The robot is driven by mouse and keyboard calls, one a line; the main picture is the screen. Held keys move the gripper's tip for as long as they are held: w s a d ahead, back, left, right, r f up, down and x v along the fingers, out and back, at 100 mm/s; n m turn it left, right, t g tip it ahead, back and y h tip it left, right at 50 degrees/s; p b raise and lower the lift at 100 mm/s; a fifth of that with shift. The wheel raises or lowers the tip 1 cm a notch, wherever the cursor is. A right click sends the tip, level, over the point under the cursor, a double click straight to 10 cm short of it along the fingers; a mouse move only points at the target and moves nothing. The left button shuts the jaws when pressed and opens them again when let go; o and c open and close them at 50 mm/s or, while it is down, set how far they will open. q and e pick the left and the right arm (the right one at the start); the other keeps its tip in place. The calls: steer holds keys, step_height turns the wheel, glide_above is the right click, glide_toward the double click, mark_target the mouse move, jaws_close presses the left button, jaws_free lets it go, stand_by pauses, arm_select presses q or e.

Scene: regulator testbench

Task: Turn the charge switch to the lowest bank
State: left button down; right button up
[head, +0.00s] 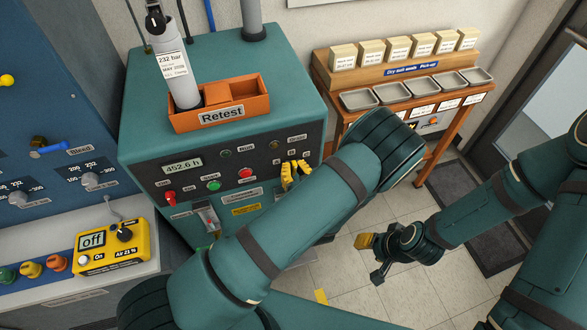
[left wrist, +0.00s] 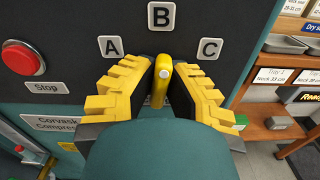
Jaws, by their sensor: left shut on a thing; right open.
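The charge switch (left wrist: 161,84) is a yellow lever on the dark panel of the teal compressor. In the left wrist view it points straight up toward the label B (left wrist: 160,16), with A (left wrist: 112,46) to its left and C (left wrist: 208,48) to its right. My left gripper (left wrist: 162,90) has its yellow fingers shut on the lever from both sides. In the head view the left gripper (head: 291,172) is at the panel's right end, and the fingers cover the switch. My right gripper (head: 374,258) is open and empty, above the floor right of the compressor.
The red Stop button (left wrist: 22,57) is left of the switch; the green button (head: 213,186) also sits on the panel. An orange Retest tray (head: 240,118) holding a grey cylinder is on top of the compressor (head: 140,115). A wooden table (head: 345,107) with metal trays stands to the right.

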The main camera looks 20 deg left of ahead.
arm_select(q)
steer(key=shift+n, duration=0.6)
steer(key=c, duration=1)
jaws_free()
steer(key=v, duration=1.2)
